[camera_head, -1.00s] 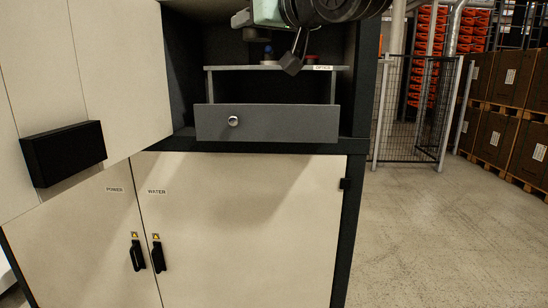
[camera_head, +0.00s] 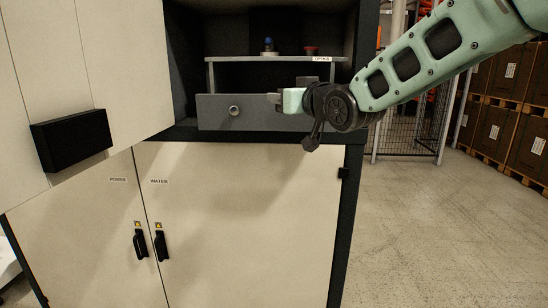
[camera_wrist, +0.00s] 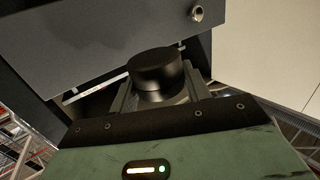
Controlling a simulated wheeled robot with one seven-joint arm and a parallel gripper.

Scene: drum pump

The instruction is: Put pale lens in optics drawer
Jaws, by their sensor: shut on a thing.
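The grey drawer front (camera_head: 215,112) with a round metal knob (camera_head: 234,111) sits under a shelf labelled OPTICS (camera_head: 225,59); I cannot tell how far it is pulled out. In the wrist view the drawer front (camera_wrist: 100,50) and its knob (camera_wrist: 196,13) are close beyond my fingers. My gripper (camera_head: 275,99) points left at the drawer's right half. In the wrist view it is shut on a dark round piece (camera_wrist: 156,70). No pale face of this piece shows, so I cannot tell whether it is the pale lens.
A blue-topped piece (camera_head: 268,47) and a red piece (camera_head: 311,50) stand on the shelf. Below are closed cabinet doors (camera_head: 240,220) with black handles. An open door panel (camera_head: 120,70) is at left. Open floor (camera_head: 430,230) lies at right, with a mesh fence behind.

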